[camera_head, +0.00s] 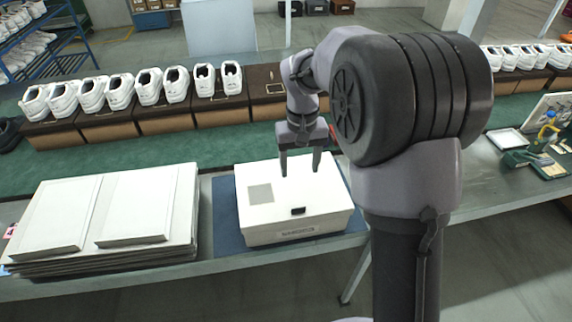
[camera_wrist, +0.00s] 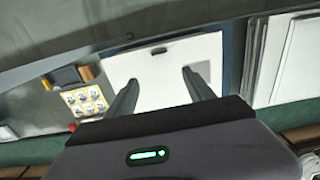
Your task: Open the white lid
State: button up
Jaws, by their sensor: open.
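A white box with a white lid (camera_head: 310,195) sits on a blue mat (camera_head: 226,222) on the table, in the middle of the head view. The lid lies flat and closed, with a grey square patch and a small black tab (camera_head: 298,210) near its front edge. The lid also shows in the wrist view (camera_wrist: 158,75), with the dark tab (camera_wrist: 158,50) near its top edge. My gripper (camera_head: 300,172) points down above the rear part of the lid. Its two fingers (camera_wrist: 162,85) are apart with nothing between them. I cannot tell the exact gap to the lid.
A stack of flat white boxes or lids (camera_head: 110,215) lies left of the mat. White shoes on brown boxes (camera_head: 150,88) line the green belt (camera_head: 150,150) behind. A white tray (camera_head: 508,140) and tools stand at the right.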

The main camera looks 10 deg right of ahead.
aim_at(299, 208)
jog(key=f+b, duration=0.2)
jog(key=f, duration=0.3)
jog(key=f+b, duration=0.2)
jog(key=f, duration=0.4)
jog(key=s+f+b, duration=0.1)
jog(key=f, duration=0.4)
jog(key=shift+f+b, duration=0.4)
grip_shut()
